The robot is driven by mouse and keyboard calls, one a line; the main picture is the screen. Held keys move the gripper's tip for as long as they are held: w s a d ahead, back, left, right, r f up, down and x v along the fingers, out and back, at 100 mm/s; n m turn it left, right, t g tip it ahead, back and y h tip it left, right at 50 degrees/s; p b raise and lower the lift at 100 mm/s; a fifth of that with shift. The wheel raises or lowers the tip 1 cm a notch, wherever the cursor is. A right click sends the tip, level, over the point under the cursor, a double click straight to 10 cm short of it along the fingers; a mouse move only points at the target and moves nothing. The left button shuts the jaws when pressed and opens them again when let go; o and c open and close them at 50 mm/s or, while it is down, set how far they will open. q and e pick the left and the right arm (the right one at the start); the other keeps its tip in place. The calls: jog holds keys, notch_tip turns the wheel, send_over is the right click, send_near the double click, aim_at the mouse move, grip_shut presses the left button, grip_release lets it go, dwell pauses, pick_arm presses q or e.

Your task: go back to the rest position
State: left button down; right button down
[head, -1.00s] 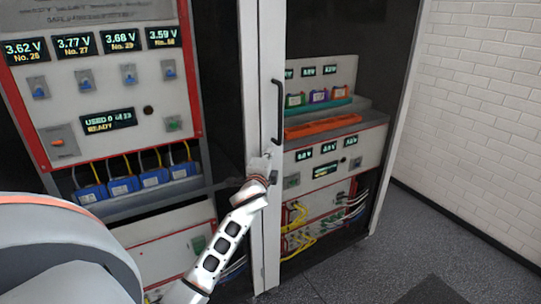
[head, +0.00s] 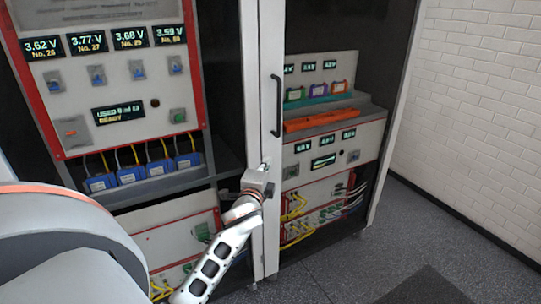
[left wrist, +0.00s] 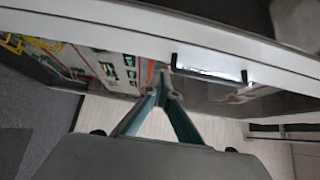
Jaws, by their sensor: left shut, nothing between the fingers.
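My left gripper (head: 264,167) is at the white door frame of the battery cycler cabinet, below and left of the black door handle (head: 277,106). In the left wrist view its two teal fingers (left wrist: 165,90) meet at the tips, shut and empty. The handle (left wrist: 208,74) shows there beyond the fingertips, apart from them. Whether the fingers touch the door frame (head: 262,200) I cannot tell. My right gripper is in neither view.
The left cabinet panel (head: 100,90) is uncovered, with blue battery cells (head: 131,174) in a row on its shelf. Behind the glass on the right are coloured cells and an orange tray (head: 322,120). Open grey floor (head: 400,240) lies right, before a white brick wall (head: 480,120).

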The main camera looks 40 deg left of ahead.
pick_arm(q)
jog(key=shift+v, duration=0.85)
jog(key=s+d+f+n+g+h, duration=0.1)
jog(key=s+d+f+h, duration=0.2)
jog(key=s+d+f, duration=0.35)
jog(key=s+d+f+n+g+h, duration=0.1)
jog(key=s+d+f+n+h, duration=0.15)
jog(key=d+f, duration=0.65)
jog(key=s+d+f+n+g+h, duration=0.1)
jog(key=s+d+f+h, duration=0.4)
jog(key=f, duration=0.6)
jog(key=s+d+f+n+g, duration=0.1)
jog(key=s+d+f+n, duration=0.1)
jog(key=s, duration=0.4)
jog(key=s+d+f+n+g, duration=0.1)
jog(key=s+d+f, duration=0.3)
jog(key=s+d, duration=0.2)
jog(key=shift+s+f+n, duration=0.2)
jog(key=shift+n, duration=0.15)
